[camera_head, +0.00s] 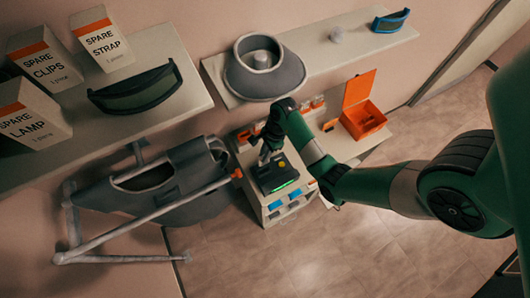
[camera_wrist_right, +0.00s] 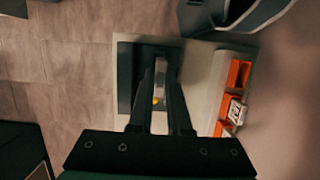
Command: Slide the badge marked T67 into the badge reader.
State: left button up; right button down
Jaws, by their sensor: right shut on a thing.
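The badge reader (camera_head: 278,178) is a dark box with a green light strip and a yellow spot, on a pale stand. My right gripper (camera_head: 264,157) is directly over the reader's back part. In the right wrist view its two fingers (camera_wrist_right: 161,68) point at the dark reader (camera_wrist_right: 125,75). They are shut on a thin pale piece (camera_wrist_right: 160,75), which looks like a badge. I cannot read its marking or tell whether it is in the slot. My left gripper is not in view.
Blue cards (camera_head: 274,205) sit in the stand's front. Orange compartments (camera_wrist_right: 238,74) lie beside the reader, one with a marked white piece (camera_wrist_right: 236,110). An open orange box (camera_head: 363,120) stands right.

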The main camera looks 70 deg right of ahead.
jog(key=shift+f, duration=0.2)
jog(key=shift+f+b, duration=3.9)
jog(key=shift+b, duration=0.2)
jog(key=c, duration=0.8)
grip_release()
jog(key=p+v, duration=0.3)
jog(key=v, duration=0.4)
jog(key=shift+r+p, duration=0.15)
jog(key=shift+p, duration=0.2)
jog(key=shift+s+r, duration=0.1)
jog(key=shift+r, duration=0.1)
